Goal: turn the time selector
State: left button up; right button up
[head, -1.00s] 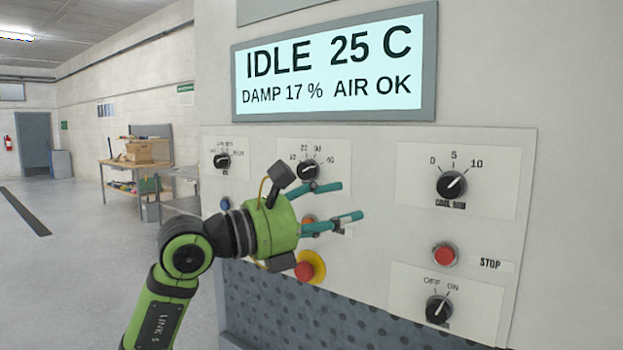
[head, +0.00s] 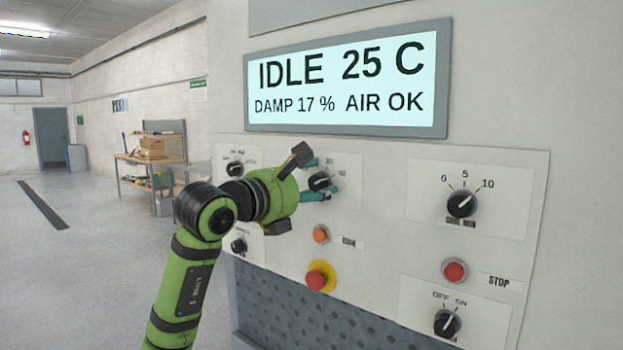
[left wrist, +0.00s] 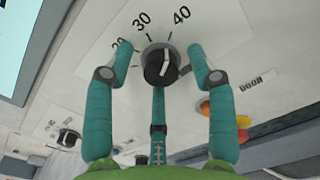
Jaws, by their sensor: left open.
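The time selector is a black knob (head: 319,181) on a white plate with numbers such as 30 and 40, in the upper middle of the panel. It also shows in the left wrist view (left wrist: 160,65), with 20, 30 and 40 around it and a white pointer line. My left gripper (head: 318,178) is at the knob, with its teal fingers open on both sides of it. In the left wrist view the fingers (left wrist: 163,62) show gaps to the knob. I cannot tell whether any finger touches it. My right gripper is not in view.
A lit display (head: 345,78) is above. Below the knob are an orange button (head: 321,234) and a red emergency button (head: 320,276) on yellow. A 0-5-10 knob (head: 462,204), a red stop button (head: 455,270) and an off/on knob (head: 447,323) are to the right.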

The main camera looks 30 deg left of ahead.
pick_arm(q)
grip_shut()
